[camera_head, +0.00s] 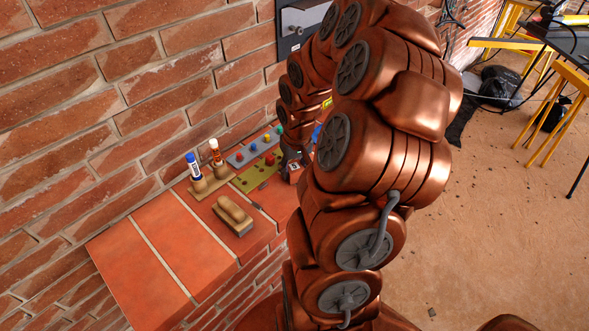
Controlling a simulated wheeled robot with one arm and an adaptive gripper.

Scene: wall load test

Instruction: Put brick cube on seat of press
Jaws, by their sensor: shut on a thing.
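My gripper (291,160) is a small dark shape at the far end of the red brick ledge (165,262), partly hidden behind my copper-coloured arm. It is shut on a small reddish block with pale marks, which looks like the brick cube (294,174). The cube is close to the ledge top; I cannot tell whether it touches it. The press and its seat cannot be made out. Blue and yellow bits beside my arm may belong to something hidden behind it.
A wooden-handled brush (235,215) lies on the ledge. Behind it, a blue-capped marker (193,166) and an orange-and-white tube (215,152) stand in holders. A grey board (250,150) and an olive board (257,173) bear coloured knobs. A brick wall (100,110) runs alongside.

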